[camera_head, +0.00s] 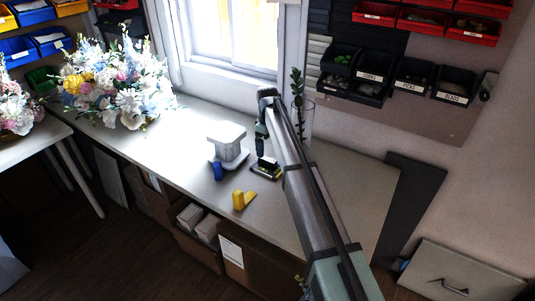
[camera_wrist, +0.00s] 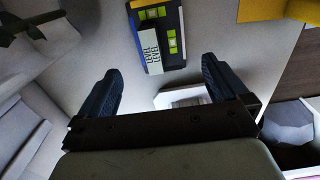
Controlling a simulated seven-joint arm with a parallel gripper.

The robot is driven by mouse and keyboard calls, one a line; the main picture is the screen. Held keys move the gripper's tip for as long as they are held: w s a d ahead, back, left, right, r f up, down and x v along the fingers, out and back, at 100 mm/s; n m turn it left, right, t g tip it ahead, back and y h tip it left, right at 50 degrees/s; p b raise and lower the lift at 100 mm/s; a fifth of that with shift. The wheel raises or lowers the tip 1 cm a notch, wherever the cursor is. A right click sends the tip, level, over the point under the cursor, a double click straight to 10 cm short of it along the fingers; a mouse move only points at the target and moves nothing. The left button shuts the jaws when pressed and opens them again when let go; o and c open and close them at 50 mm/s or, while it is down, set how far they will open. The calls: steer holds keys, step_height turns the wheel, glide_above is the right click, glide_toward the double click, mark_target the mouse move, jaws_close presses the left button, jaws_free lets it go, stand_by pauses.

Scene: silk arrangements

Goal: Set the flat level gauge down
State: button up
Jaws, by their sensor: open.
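The fingers look clear of the gauge.
A white and grey block-like object (camera_head: 228,140) stands left of the gauge, with a blue piece (camera_head: 217,171) at its front. A yellow bracket (camera_head: 243,200) lies near the front edge. A glass vase (camera_head: 304,117) with a green stem stands behind my arm. Flowers (camera_head: 110,85) fill the far left.

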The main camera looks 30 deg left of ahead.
steer(key=shift+r, duration=1.15)
